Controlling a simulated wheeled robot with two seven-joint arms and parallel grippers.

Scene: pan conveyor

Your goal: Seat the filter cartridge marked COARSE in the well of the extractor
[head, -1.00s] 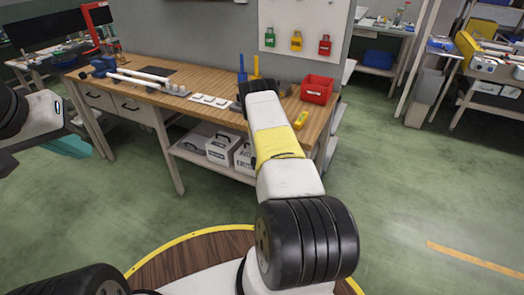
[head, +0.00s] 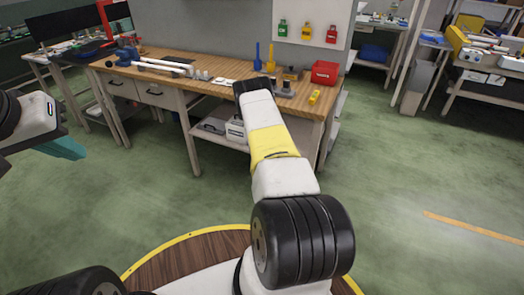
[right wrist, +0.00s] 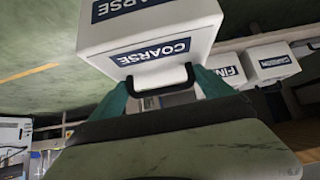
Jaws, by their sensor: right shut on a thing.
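The white filter cartridge marked COARSE (right wrist: 165,45) is close up in the right wrist view, with blue labels and a black handle. The teal fingers of my right gripper (right wrist: 162,90) are shut on that handle. In the head view, my right forearm hides this gripper and the cartridge. My left gripper (head: 62,148) is at the left edge of the head view, out over the floor, away from the bench. Its finger gap is not clear from this side. I cannot pick out the extractor or its well with certainty.
A white box marked FINE (right wrist: 230,70) and another labelled box (right wrist: 272,63) are beyond the held cartridge. Green floor at right is open.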

